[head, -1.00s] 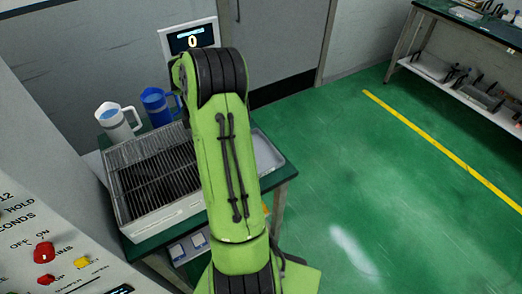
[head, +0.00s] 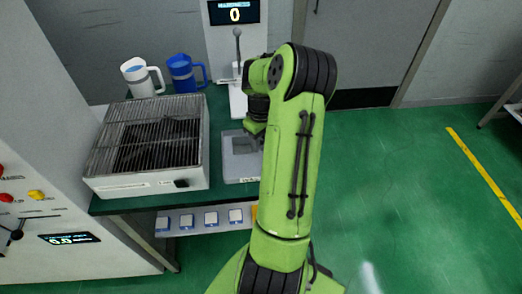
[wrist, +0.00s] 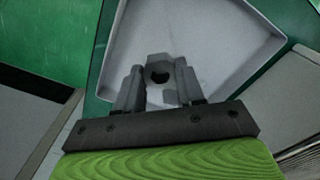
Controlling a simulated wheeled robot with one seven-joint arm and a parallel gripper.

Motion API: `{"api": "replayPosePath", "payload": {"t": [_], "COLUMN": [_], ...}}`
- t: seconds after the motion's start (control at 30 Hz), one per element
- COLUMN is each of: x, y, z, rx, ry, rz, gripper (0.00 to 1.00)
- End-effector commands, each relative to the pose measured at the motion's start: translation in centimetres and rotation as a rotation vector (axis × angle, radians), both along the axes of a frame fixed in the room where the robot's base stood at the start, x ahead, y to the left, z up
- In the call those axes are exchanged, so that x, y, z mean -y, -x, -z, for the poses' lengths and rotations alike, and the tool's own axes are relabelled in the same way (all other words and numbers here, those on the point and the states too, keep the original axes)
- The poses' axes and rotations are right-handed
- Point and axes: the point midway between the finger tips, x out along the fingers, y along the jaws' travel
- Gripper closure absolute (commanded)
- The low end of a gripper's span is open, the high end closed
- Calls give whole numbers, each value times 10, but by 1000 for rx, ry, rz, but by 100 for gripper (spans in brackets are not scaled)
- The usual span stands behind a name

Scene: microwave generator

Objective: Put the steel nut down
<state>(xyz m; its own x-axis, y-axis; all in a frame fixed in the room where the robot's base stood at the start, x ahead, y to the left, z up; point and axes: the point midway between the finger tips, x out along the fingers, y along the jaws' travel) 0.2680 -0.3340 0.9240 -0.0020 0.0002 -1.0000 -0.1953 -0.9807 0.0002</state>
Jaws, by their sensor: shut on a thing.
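In the wrist view the steel nut (wrist: 159,68), grey with a dark round hole, sits between the two fingers of my gripper (wrist: 158,84). My gripper is shut on it. Behind the nut lies a pale grey tray (wrist: 225,40) with a raised rim; I cannot tell whether the nut touches it. In the head view the tray (head: 238,172) is on the green table, right of the grill box. My gripper (head: 250,142) is over the tray, partly hidden by my arm, and the nut cannot be made out there.
A grill-topped box (head: 150,145) stands left of the tray. A white jug (head: 140,78) and a blue jug (head: 183,74) stand behind it. A stand with a lever and display (head: 235,13) rises behind the tray. A control panel (head: 40,200) is at the left.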

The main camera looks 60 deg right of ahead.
Motion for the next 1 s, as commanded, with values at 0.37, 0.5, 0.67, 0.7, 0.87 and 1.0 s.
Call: {"api": "replayPosePath", "payload": {"t": [0.37, 0.5, 0.67, 0.7, 0.87, 1.0], "x": [0, 0, 0, 0, 0, 0], "y": [0, 0, 0, 0, 0, 0], "z": [35, 38, 38, 38, 38, 34], "rx": [0, 0, 0, 0, 0, 0], "ry": [0, 0, 0, 0, 0, 0], "rz": [-1, -1, -1, -1, -1, -1], "gripper": [100, 100, 42, 37, 37, 37]}}
